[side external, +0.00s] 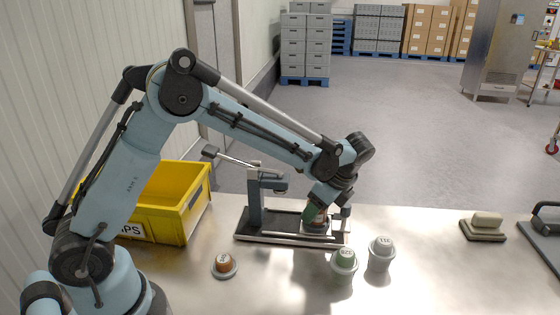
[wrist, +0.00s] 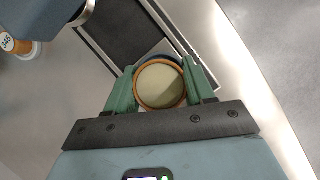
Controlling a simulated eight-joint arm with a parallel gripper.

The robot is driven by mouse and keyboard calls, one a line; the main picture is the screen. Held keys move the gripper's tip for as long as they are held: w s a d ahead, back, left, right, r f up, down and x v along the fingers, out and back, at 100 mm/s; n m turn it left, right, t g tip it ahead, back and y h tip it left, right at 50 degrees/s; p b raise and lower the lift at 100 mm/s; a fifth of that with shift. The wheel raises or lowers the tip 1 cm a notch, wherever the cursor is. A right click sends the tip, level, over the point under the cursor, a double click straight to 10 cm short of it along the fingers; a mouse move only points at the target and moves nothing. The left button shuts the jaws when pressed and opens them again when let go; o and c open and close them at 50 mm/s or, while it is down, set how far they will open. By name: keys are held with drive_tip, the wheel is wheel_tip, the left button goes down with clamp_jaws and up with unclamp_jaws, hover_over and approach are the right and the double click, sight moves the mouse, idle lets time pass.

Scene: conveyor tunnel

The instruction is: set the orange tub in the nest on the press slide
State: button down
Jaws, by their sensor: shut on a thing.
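The orange tub (wrist: 160,84) shows in the wrist view as a round orange rim around a pale inside. The green fingers of my gripper (wrist: 161,88) are shut on it from both sides. In the side view my gripper (side external: 318,216) points down over the right end of the press slide (side external: 277,226). A grey round part, likely the nest (side external: 315,230), shows beneath it, and a dark rim shows behind the tub in the wrist view. The fingers hide most of the tub in the side view. I cannot tell whether it is seated.
The press column (side external: 255,203) and its lever (side external: 211,151) stand just left of my gripper.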

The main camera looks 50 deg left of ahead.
drive_tip(key=shift+f, duration=1.2)
drive_tip(key=shift+c, duration=2.2)
unclamp_jaws()
drive_tip(key=shift+r, duration=0.35)
drive_tip(key=shift+o, duration=0.2)
drive_tip(key=s+v, duration=0.1)
drive_tip(key=v, duration=1.1)
drive_tip(key=shift+w, duration=0.45)
drive_tip(key=s+a+n+t+h, duration=0.2)
drive_tip(key=s+n+t, duration=0.2)
drive_tip(key=s+n, duration=0.3)
drive_tip(key=s+a+n+t+h, duration=0.2)
drive_tip(key=s+a+n+t, duration=0.1)
drive_tip(key=s+n, duration=0.5)
drive_tip(key=shift+s+a+r+t+h, duration=0.25)
drive_tip(key=shift+s+t+h, duration=0.2)
drive_tip(key=shift+t, duration=0.15)
